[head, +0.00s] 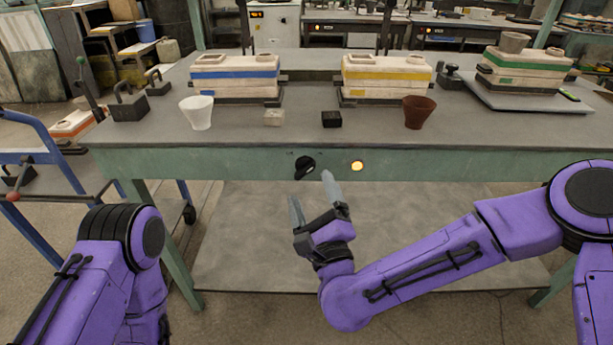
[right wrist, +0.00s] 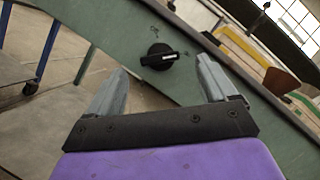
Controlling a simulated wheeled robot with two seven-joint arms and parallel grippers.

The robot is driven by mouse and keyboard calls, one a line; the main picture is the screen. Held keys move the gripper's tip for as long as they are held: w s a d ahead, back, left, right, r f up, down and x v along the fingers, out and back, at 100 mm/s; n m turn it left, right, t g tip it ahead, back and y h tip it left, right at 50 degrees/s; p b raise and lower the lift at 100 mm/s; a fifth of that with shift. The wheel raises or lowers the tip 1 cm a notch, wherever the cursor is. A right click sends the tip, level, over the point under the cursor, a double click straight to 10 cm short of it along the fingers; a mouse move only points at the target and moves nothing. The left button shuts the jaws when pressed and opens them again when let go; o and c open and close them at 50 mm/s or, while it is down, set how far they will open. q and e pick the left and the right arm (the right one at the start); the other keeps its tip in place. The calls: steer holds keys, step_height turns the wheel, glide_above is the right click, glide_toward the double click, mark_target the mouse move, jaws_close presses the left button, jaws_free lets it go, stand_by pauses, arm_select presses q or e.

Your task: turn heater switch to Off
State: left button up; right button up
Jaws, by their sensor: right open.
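The heater switch is a black round knob (head: 305,167) on the green front panel of the table. A yellow-orange indicator light (head: 357,166) glows to its right. In the right wrist view the knob (right wrist: 160,57) shows a pale mark on its bar and lies beyond the fingertips, between them in the picture. My right gripper (head: 311,190) is open and empty, in front of the panel and apart from the knob; its two grey fingers (right wrist: 163,85) are spread wide in the right wrist view. My left arm is at the lower left of the head view, its gripper out of view.
On the tabletop (head: 360,126) stand a white cup (head: 197,112), a brown cup (head: 418,112), small white (head: 274,117) and black (head: 331,119) blocks, and stacked moulds with blue (head: 235,75) and yellow (head: 386,76) bands. A blue cart (head: 45,150) stands at the left.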

mark_target(304, 174)
steer(key=x, duration=0.4)
steer(key=shift+w, duration=0.15)
steer(key=c, duration=1.1)
steer(key=shift+o, duration=0.2)
steer(key=n+p, duration=0.1)
steer(key=n, duration=0.1)
steer(key=n+g+y+p, duration=0.1)
steer(key=p, duration=0.1)
steer(key=shift+r+n, duration=0.3)
steer(key=shift+n, duration=0.1)
steer(key=n+g+p, duration=0.1)
steer(key=n+p, duration=0.2)
steer(key=p, duration=0.1)
steer(key=n+g+h+p, duration=0.1)
steer(key=n+g+p, duration=0.1)
steer(key=n+p, duration=0.2)
steer(key=n+g+p, duration=0.1)
steer(key=n+p, duration=0.3)
steer(key=shift+r+g, duration=0.2)
steer(key=shift+g, duration=0.1)
steer(key=shift+f+n+g+h+p, duration=0.25)
steer(key=shift+n+h+p, duration=0.65)
steer(key=shift+n+p, duration=0.5)
